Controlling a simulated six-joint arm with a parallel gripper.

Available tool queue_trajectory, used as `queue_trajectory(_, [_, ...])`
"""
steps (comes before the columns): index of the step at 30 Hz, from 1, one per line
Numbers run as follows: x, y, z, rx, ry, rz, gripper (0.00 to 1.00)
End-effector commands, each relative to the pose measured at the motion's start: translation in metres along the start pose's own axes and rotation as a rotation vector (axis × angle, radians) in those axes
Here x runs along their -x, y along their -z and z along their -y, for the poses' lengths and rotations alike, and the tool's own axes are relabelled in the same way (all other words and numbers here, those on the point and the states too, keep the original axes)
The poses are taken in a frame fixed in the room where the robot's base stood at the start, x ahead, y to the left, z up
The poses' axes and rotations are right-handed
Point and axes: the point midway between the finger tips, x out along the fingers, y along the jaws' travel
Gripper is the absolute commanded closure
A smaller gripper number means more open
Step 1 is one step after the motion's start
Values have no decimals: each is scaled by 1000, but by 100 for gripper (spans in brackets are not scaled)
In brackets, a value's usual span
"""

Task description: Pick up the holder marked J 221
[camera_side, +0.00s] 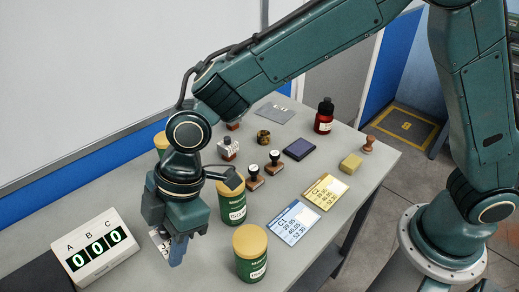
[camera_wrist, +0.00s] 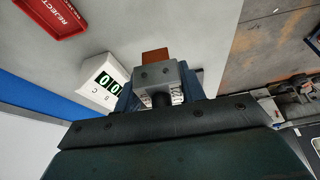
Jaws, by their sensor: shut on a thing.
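My gripper (camera_side: 177,250) hangs at the left front of the bench, jaws pointing down. It is shut on a grey holder (camera_wrist: 159,75), seen in the wrist view between the bluish jaws. The holder has dark screws, a dark round stem and a brown-orange block (camera_wrist: 155,56) at its far side. In the side view only a pale marked edge of the holder (camera_side: 156,242) shows beside the jaws; the rest is hidden. I cannot tell whether it touches the bench.
A white display box (camera_side: 95,248) reading 000 stands just left of my gripper. Green jars with yellow lids (camera_side: 250,254) stand close on the right. Another marked holder (camera_side: 228,149), stamps (camera_side: 274,160) and cards (camera_side: 294,226) lie farther back and right. A red REJECT tray (camera_wrist: 52,18) shows in the wrist view.

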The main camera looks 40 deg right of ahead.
Motion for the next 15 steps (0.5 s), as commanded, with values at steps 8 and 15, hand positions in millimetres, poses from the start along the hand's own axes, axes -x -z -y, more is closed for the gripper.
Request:
queue_trajectory(8, [55,24,-1,1,-5,-5,98])
queue_trajectory(15, [83,35,-1,1,-3,-4,98])
